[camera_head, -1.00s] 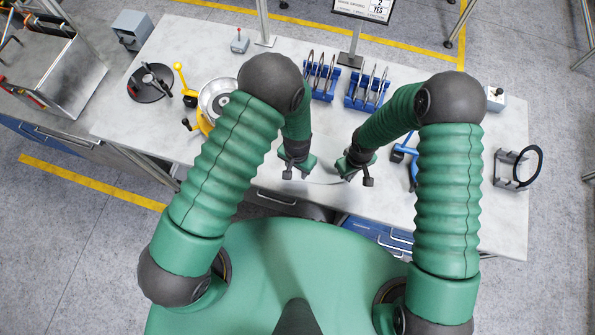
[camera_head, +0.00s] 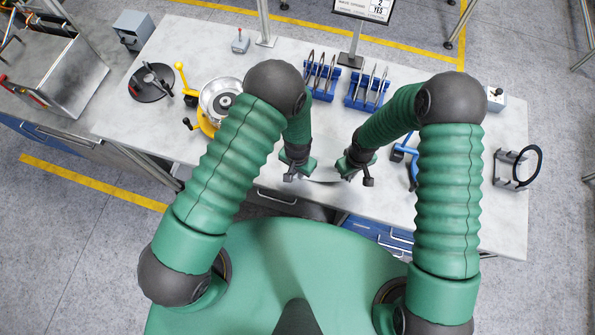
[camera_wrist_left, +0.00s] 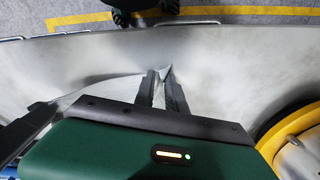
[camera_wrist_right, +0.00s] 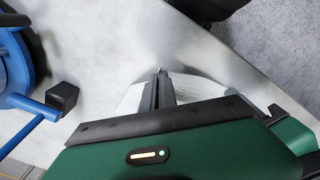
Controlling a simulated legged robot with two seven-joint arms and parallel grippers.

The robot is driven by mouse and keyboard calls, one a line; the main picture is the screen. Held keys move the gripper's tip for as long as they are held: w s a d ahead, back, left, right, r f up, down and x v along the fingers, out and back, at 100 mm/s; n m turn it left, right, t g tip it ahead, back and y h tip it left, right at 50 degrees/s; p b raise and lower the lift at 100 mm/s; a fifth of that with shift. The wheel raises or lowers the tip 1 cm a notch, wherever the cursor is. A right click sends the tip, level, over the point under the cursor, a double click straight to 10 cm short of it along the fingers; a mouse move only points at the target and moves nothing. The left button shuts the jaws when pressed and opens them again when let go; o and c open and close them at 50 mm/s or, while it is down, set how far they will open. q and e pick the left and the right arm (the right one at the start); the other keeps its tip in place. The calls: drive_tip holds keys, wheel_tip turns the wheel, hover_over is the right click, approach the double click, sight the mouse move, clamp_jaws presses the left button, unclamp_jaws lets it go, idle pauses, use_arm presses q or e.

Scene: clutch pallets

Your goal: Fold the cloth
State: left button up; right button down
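The pale grey-white cloth (camera_head: 323,174) spans between my two grippers near the front edge of the table, with a dark shadow beneath its near edge. It is hard to tell from the similarly coloured tabletop. My left gripper (camera_head: 298,176) has its fingers close together on a peaked corner of the cloth, seen in the left wrist view (camera_wrist_left: 161,74). My right gripper (camera_head: 352,176) is also shut on the cloth's edge, and the cloth shows beside its fingers in the right wrist view (camera_wrist_right: 130,98). The arms and grippers hide part of the cloth.
Blue racks (camera_head: 367,92) stand at the table's back. A blue clamp-like tool (camera_head: 405,153) lies right of my right gripper. A yellow-based device with a metal bowl (camera_head: 220,98) stands to the left. A black ring on a stand (camera_head: 517,168) is at the far right.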

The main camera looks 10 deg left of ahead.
use_arm(q)
drive_tip(key=shift+s+a+f, duration=0.1)
drive_tip(key=shift+s, duration=0.05)
clamp_jaws()
drive_tip(key=r, duration=0.4)
drive_tip(key=shift+w+r, duration=0.25)
drive_tip(key=shift+r, duration=0.05)
use_arm(e)
drive_tip(key=shift+w+f, duration=0.1)
drive_tip(key=shift+w, duration=0.05)
use_arm(q)
drive_tip(key=shift+s+r, duration=0.15)
drive_tip(key=shift+r, duration=0.1)
drive_tip(key=shift+r, duration=0.1)
use_arm(e)
drive_tip(key=shift+r, duration=0.2)
